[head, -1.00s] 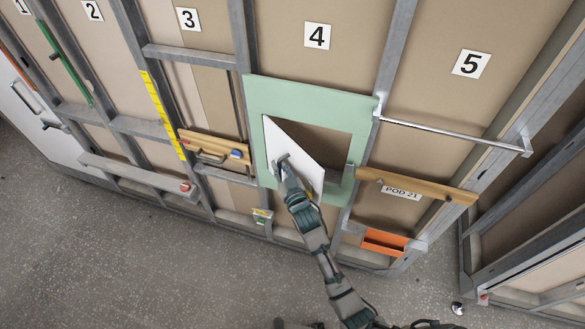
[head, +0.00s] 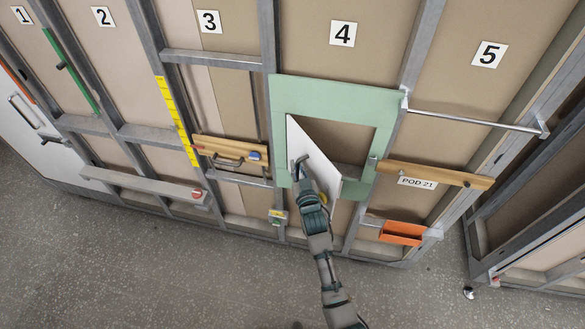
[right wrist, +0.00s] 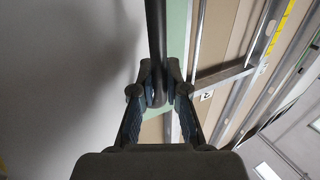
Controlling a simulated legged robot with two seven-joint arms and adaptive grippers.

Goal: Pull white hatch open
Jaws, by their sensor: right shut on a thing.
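The white hatch (head: 316,168) stands ajar in a pale green frame (head: 335,97) below the number 4 sign. It appears hinged along its left edge, and its right edge swings out from the opening. My right gripper (head: 301,168) is at the hatch's outer face, on its handle. In the right wrist view its fingers (right wrist: 158,88) are closed around the dark bar of the handle (right wrist: 156,35). The hatch face (right wrist: 60,70) fills the left of that view. My left gripper is not seen.
A wooden bar (head: 435,175) and an orange tray (head: 402,232) are right of the hatch. A metal rail (head: 475,121) runs above them. A wooden piece with a handle (head: 228,152) is to the left. The grey floor (head: 150,270) in front is clear.

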